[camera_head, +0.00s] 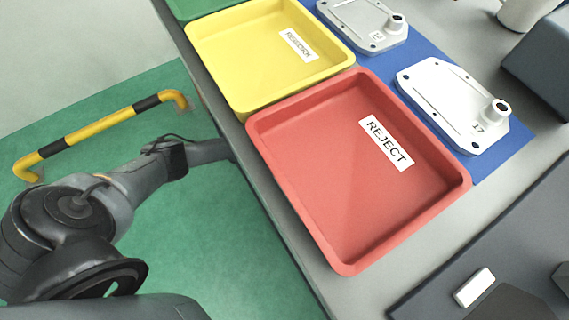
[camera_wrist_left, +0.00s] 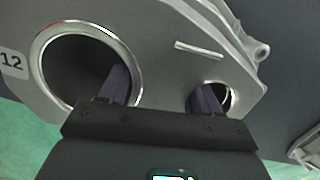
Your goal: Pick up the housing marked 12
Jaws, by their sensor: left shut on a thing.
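The housing marked 12 (camera_wrist_left: 165,60) fills much of the left wrist view. It is a grey casting with a large bright-rimmed round opening at left, a smaller opening at right and a "12" label at the left edge. My left gripper (camera_wrist_left: 163,86) is shut on it, with one finger reaching into each opening and the metal between them. The fingertips are hidden inside the openings. In the head view my left arm reaches toward the table's left edge; its gripper and the held housing are not visible there. My right gripper is in neither view.
A red REJECT tray (camera_head: 258,128) and a yellow tray (camera_head: 218,72) line the table's left side, with a green tray (camera_head: 180,10) beyond. A housing marked 17 (camera_head: 445,97) and another housing (camera_head: 355,22) lie on a blue mat (camera_head: 415,62). A yellow-black rail (camera_head: 95,128) stands at left.

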